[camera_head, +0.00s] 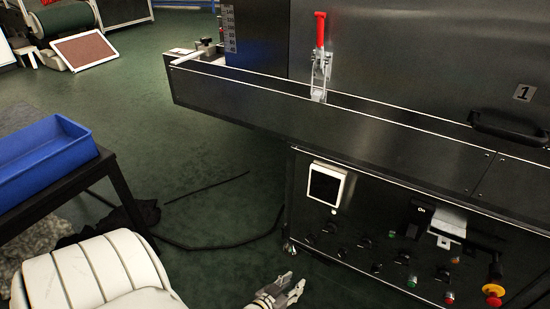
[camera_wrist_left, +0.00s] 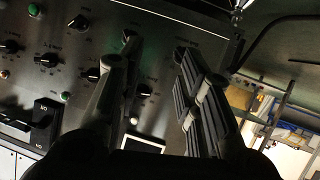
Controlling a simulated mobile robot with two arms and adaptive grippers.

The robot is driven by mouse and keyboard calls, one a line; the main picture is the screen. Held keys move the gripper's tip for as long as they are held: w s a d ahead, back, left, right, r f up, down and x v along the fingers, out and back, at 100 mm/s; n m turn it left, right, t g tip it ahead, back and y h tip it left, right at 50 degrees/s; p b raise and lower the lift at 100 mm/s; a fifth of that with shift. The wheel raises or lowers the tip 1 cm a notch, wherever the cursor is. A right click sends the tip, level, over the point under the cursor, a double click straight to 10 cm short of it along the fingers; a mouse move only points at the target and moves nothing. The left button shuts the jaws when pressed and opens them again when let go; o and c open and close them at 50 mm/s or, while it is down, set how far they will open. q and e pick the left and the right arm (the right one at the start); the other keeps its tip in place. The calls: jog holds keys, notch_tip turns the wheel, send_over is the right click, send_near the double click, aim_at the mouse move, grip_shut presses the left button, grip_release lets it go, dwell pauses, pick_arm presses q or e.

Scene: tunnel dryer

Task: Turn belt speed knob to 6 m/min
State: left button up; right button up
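The control panel (camera_head: 375,240) is on the front of the steel machine and carries several black knobs. Some knobs (camera_head: 330,228) show in the head view, and one black knob (camera_wrist_left: 92,75) shows in the wrist view. Their labels are too small to read, so I cannot tell which is the belt speed knob or its setting. My left gripper (camera_head: 290,285) is low at the bottom edge, left of the panel. In the wrist view, my left gripper (camera_wrist_left: 158,55) has its fingers apart with nothing between them; the panel lies beyond. My right gripper is out of view.
A white-framed display (camera_head: 326,185) sits at the panel's upper left. A red and yellow emergency stop (camera_head: 494,290) is at its right. A red-handled clamp (camera_head: 319,60) stands above. A blue bin (camera_head: 45,160) rests on a black table at left. Green floor lies between.

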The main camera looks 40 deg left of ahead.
pick_arm(q)
jog(key=s+d+r+m+g+p, duration=0.1)
jog(key=s+r+g+p, duration=0.1)
jog(key=s+p, duration=0.3)
jog(key=s+d+r+m+g+h+p, duration=0.1)
jog(key=s+d+r+g+p, duration=0.1)
jog(key=s+p, duration=0.4)
jog(key=p, duration=0.5)
jog(key=shift+d, duration=0.3)
jog(key=shift+o, duration=0.4)
